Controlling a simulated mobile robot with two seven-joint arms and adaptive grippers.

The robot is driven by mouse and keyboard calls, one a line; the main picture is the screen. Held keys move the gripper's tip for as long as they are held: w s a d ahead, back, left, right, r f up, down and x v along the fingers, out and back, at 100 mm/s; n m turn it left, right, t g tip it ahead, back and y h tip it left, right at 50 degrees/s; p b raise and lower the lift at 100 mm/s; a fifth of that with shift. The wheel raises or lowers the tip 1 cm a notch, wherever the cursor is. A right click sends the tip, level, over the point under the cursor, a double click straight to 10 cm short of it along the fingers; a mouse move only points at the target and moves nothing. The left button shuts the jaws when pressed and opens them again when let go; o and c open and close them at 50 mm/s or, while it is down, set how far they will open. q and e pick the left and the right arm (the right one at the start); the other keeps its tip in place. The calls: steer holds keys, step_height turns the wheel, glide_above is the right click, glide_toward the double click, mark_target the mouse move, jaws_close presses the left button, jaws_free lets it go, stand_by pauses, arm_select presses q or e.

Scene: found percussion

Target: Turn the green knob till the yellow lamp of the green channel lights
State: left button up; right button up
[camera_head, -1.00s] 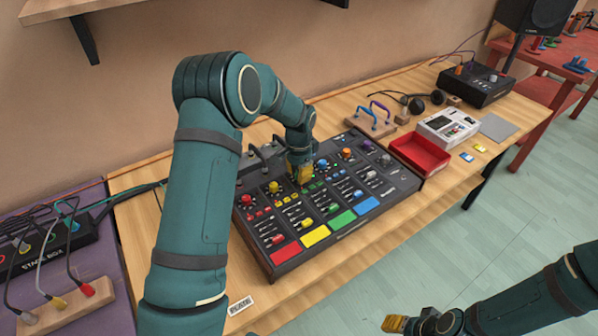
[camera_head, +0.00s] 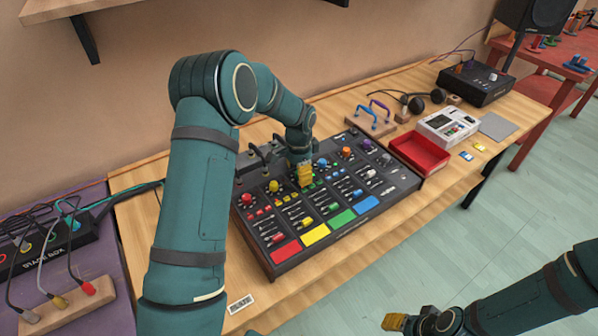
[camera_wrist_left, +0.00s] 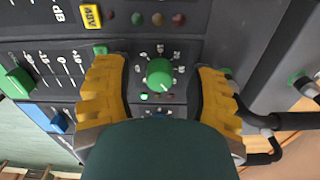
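The green knob (camera_wrist_left: 159,73) shows in the left wrist view, with its white pointer mark toward the lower right. My left gripper (camera_wrist_left: 159,92) is open, with one yellow finger on each side of the knob and a gap on both sides. In the head view my left gripper (camera_head: 305,175) is over the mixer (camera_head: 340,185) and hides the green knob. Just below the knob in the wrist view, a small green lamp (camera_wrist_left: 144,96) is bright; the small lamps beside it look dark. My right gripper (camera_head: 395,322) is low at the right, away from the table; its opening is unclear.
Red knob (camera_head: 247,198) and yellow knob (camera_head: 273,186) stand left of my left gripper; orange knob (camera_head: 344,153) is to its right. A red tray (camera_head: 420,152) and white device (camera_head: 448,127) lie right of the mixer. Cables (camera_wrist_left: 268,140) run close to the gripper.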

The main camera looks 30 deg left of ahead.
arm_select(q)
steer(key=shift+r, duration=0.1)
step_height(320, 180, up, 12)
stand_by(0.6)
stand_by(0.4)
